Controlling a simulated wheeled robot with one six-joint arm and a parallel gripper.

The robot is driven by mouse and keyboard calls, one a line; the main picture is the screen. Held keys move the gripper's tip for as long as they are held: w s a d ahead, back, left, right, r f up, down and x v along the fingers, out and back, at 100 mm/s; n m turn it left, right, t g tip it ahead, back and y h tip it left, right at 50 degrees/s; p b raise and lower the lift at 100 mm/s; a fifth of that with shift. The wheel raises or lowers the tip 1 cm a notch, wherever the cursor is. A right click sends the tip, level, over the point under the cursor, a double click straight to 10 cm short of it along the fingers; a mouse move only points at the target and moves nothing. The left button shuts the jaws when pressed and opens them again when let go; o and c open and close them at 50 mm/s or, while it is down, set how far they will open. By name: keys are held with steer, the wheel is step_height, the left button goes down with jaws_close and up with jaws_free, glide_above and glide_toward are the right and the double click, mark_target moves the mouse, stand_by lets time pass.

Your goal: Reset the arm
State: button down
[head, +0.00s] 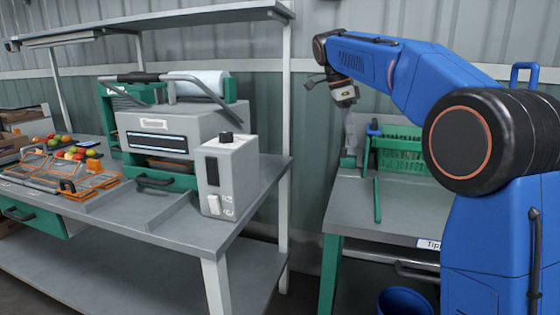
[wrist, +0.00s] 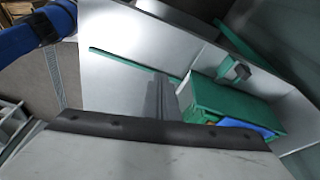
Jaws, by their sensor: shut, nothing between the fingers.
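My arm (head: 395,75) is raised and bent, reaching left from the column over the right-hand bench in the head view. My gripper (wrist: 161,84) shows in the wrist view as two dark grey fingers close together with nothing between them. It points down towards the grey bench top (wrist: 130,75). A green crate (wrist: 225,115) is just to the right of the fingers in that view, and a long green bar (wrist: 125,60) lies to their left. I cannot tell the exact height of the fingertips above the bench.
The right-hand bench (head: 345,205) holds a green slatted crate (head: 400,155). On the left bench (head: 175,215) stand a grey machine (head: 160,130), a control box (head: 228,175) and a wire rack (head: 60,170) near tomatoes. A blue bin (head: 405,302) is on the floor. A gap separates the benches.

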steer(key=s+d+f+n+t, duration=0.1)
steer(key=s+d+f+n, duration=0.1)
steer(key=s, duration=0.5)
steer(key=s+d+f+n+y, duration=0.1)
steer(key=s+d+f+n, duration=0.1)
steer(key=s, duration=0.5)
steer(key=s+d+f+n+t, duration=0.1)
steer(key=s+d+f+n, duration=0.1)
steer(key=s+n, duration=0.4)
steer(key=shift+s+d+f+t+y, duration=0.3)
steer(key=shift+s+d+f+y, duration=0.15)
steer(key=shift+f, duration=0.25)
steer(key=s+d+f+n+t+y, duration=0.1)
steer(key=s+f+n, duration=0.8)
steer(key=s+f, duration=1)
steer(key=shift+s+d+f+t, duration=0.15)
steer(key=shift+d+t, duration=0.05)
steer(key=shift+t, duration=0.7)
